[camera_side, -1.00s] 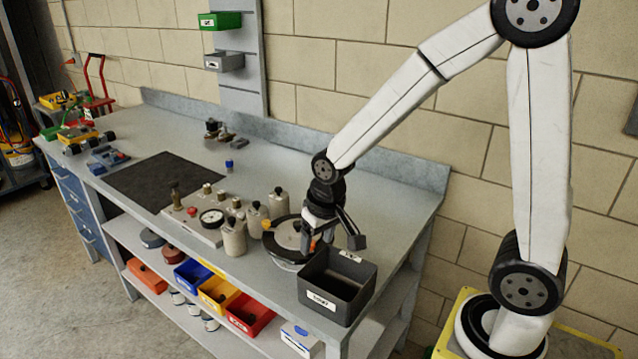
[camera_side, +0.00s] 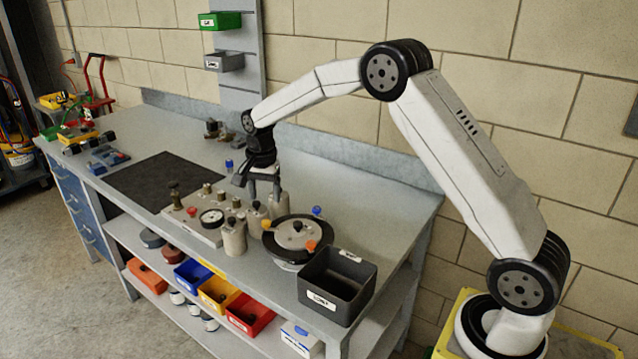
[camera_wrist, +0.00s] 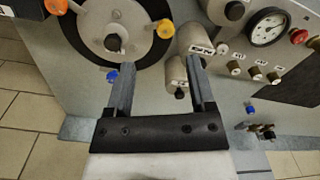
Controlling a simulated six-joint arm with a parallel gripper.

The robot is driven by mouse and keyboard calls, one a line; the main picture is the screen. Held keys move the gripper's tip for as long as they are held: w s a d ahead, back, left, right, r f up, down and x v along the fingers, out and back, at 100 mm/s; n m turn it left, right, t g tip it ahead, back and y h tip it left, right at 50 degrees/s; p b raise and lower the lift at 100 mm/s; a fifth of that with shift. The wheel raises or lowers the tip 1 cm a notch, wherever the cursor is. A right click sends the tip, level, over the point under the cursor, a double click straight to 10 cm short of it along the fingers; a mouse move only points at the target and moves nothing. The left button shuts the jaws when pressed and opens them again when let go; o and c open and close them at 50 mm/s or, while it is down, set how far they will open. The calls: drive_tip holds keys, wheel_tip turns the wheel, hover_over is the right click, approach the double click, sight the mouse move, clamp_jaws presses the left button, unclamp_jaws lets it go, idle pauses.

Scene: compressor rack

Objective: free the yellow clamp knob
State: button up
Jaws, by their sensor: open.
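The yellow clamp knob (camera_side: 267,225) sits on the left rim of a round lidded vessel (camera_side: 297,233) with a black ring. In the wrist view the yellow knob (camera_wrist: 165,28) is at the top, beyond my fingertips. An orange knob (camera_side: 312,246) and a blue knob (camera_side: 316,211) also sit around the rim. In the wrist view the blue knob (camera_wrist: 112,76) is just left of my left finger. My gripper (camera_side: 265,196) is open and empty, pointing down behind the canisters, left of and behind the vessel. It also shows in the wrist view (camera_wrist: 161,64).
Pale canisters (camera_side: 234,238) stand close to the vessel's left side. A panel with a gauge (camera_side: 212,217) and several valves lies further left. A dark grey bin (camera_side: 340,283) stands right of the vessel at the bench's front edge. The bench behind the vessel is largely clear.

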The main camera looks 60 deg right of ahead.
sight(266, 221)
drive_tip(key=shift+w+d+f+m, duration=0.1)
drive_tip(key=shift+w+d+m, duration=0.25)
drive_tip(key=shift+w, duration=0.2)
drive_tip(key=shift+a+f, duration=0.1)
drive_tip(key=shift+f, duration=3.8)
clamp_jaws()
